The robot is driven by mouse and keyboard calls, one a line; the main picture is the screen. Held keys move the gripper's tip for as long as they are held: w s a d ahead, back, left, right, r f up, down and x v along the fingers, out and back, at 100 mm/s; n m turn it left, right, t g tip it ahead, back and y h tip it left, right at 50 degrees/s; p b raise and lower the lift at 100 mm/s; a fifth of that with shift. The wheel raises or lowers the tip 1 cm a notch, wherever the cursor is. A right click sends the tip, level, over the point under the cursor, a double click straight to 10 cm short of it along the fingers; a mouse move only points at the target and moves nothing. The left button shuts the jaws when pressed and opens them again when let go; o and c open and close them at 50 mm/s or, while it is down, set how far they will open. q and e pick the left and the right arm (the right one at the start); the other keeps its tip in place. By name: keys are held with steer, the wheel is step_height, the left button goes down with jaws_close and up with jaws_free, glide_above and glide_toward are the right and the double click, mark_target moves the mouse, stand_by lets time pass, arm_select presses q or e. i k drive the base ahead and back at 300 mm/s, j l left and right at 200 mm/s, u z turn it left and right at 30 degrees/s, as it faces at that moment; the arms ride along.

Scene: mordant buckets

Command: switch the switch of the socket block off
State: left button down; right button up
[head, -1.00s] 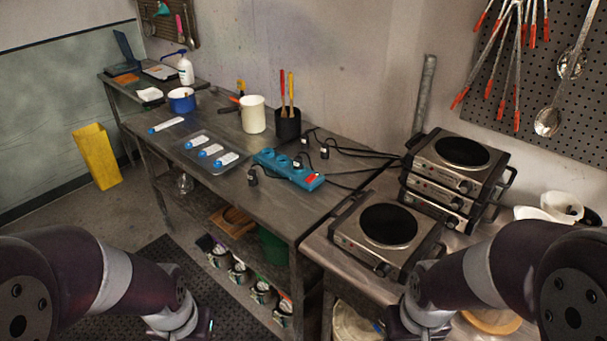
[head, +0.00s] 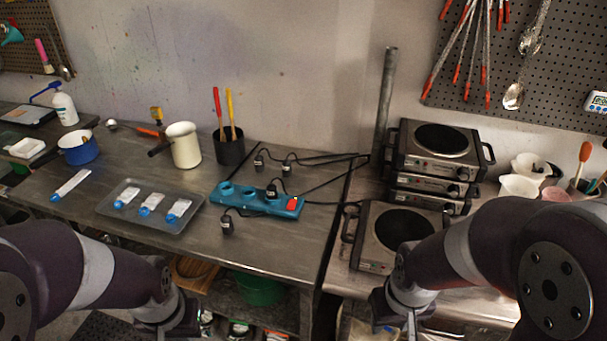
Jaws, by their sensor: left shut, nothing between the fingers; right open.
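The blue socket block (head: 257,201) lies on the metal table, right of the tray. A small red switch (head: 292,204) sits at its right end; I cannot tell its position at this size. A black plug (head: 271,191) is at the block's socket nearest the switch. Both my arms come in at the bottom, left and right, short of the block. Their grippers are below the picture's edge, so their fingers do not show.
Loose black plugs lie in front of the block (head: 227,225) and behind it (head: 259,163), with cables running right. A tray (head: 119,214) with labelled strips lies left. A black cup (head: 229,149) and white pot (head: 184,146) stand behind. Hot plates (head: 399,226) are at right.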

mark_target(291, 205)
steer(key=i+z, duration=0.3)
steer(key=i, duration=0.7)
